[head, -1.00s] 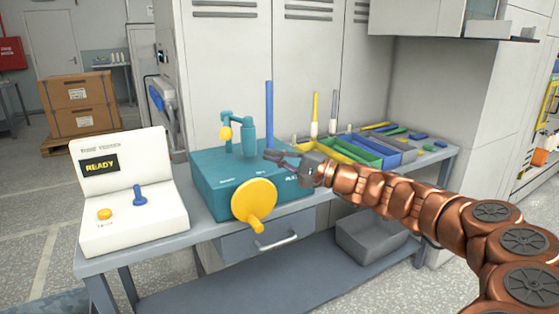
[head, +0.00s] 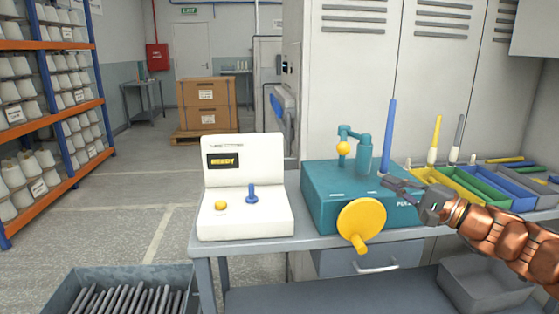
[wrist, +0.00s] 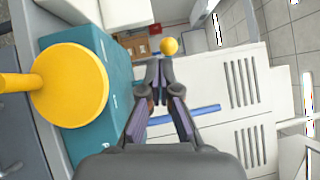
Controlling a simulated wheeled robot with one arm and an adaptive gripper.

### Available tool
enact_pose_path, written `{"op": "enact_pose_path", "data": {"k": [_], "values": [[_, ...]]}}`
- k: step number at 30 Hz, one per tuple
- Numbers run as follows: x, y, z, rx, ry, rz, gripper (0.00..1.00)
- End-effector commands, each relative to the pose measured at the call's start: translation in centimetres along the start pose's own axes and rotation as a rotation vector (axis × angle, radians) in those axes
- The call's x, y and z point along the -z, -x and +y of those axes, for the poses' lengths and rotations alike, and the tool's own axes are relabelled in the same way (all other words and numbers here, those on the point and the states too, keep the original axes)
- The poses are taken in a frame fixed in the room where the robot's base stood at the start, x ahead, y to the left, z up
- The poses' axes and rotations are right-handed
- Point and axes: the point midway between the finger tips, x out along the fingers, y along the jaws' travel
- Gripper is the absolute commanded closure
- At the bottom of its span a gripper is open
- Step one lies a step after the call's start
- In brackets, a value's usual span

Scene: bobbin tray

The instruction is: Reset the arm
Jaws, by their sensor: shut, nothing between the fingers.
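My gripper (head: 394,182) is at the right of the head view, its fingers in front of the right end of the teal machine (head: 322,205) and below the blue rod (head: 388,135). The fingers are shut and hold nothing. In the wrist view my gripper (wrist: 160,65) points toward the lockers, with its fingertips together. The machine's yellow handwheel (wrist: 72,85) is large at the left there, and a yellow knob (wrist: 169,46) shows just beyond the fingertips. I cannot tell whether the gripper touches the machine.
A white console (head: 243,190) with a yellow button and blue lever stands left on the bench. Coloured trays (head: 480,182) lie to the right. A grey bin of rods (head: 125,290) is at lower left, before shelves (head: 52,100). The aisle floor (head: 150,190) is clear.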

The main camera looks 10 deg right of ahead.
Motion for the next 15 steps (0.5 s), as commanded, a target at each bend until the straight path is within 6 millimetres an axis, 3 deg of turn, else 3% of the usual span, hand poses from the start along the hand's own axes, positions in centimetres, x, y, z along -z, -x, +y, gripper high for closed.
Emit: {"op": "enact_pose_path", "data": {"k": [5, 9, 12, 15], "values": [[-6.2, -3.3, 2.0, -0.130, 0.067, -0.141, 1.00], [-13.9, -5.5, 5.6, -0.307, 0.150, -0.316, 1.00], [-18.9, -5.6, 9.0, -0.451, 0.216, -0.433, 1.00], [-23.5, -4.5, 12.6, -0.604, 0.278, -0.546, 1.00]]}}
